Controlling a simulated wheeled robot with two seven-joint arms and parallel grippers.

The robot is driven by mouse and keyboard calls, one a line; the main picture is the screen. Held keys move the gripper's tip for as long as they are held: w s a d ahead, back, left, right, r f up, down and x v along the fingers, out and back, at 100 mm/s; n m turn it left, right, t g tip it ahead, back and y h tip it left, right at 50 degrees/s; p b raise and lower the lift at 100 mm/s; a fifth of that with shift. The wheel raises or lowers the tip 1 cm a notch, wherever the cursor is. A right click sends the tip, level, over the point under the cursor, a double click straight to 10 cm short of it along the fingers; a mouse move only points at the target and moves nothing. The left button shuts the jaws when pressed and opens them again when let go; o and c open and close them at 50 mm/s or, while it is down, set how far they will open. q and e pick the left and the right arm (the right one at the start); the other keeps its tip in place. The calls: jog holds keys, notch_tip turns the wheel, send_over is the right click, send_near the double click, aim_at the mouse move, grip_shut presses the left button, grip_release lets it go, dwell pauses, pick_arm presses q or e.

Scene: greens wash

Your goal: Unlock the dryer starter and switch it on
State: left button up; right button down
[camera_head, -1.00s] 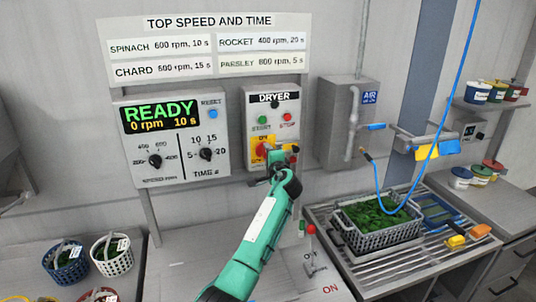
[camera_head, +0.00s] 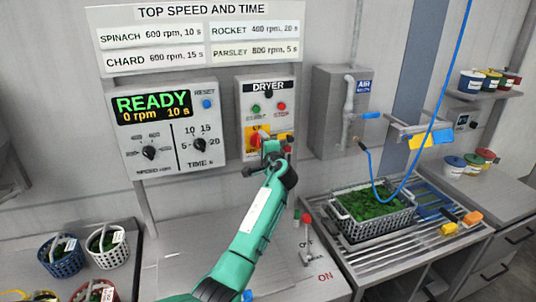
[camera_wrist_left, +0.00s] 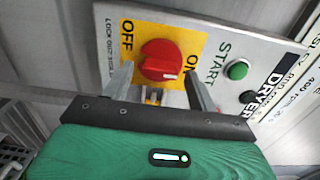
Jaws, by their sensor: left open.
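The grey dryer starter box (camera_head: 284,88) hangs on the wall, with green START (camera_head: 255,108) and red STOP (camera_head: 281,106) buttons. In the left wrist view, a red rotary knob (camera_wrist_left: 155,56) sits on a yellow plate marked OFF and ON. Its white mark lies on the side nearer ON. A small yellow piece (camera_wrist_left: 152,97) shows below the knob, partly hidden by my gripper; I cannot tell whether it is a padlock. My left gripper (camera_wrist_left: 158,70) is open, one finger on each side of the knob; contact is unclear. It hides part of the plate in the head view (camera_head: 272,148).
A spinner panel (camera_head: 170,130) reading READY, 0 rpm, 10 s is left of the starter. A red-tipped lever (camera_head: 306,219) rises from the counter below. A basket of greens (camera_head: 375,215) sits on the rack at right.

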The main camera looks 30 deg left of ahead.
pick_arm(q)
jog(key=b+v, duration=0.4)
jog(key=v, duration=0.9)
jog(key=shift+b, duration=0.35)
jog(key=shift+s, duration=0.1)
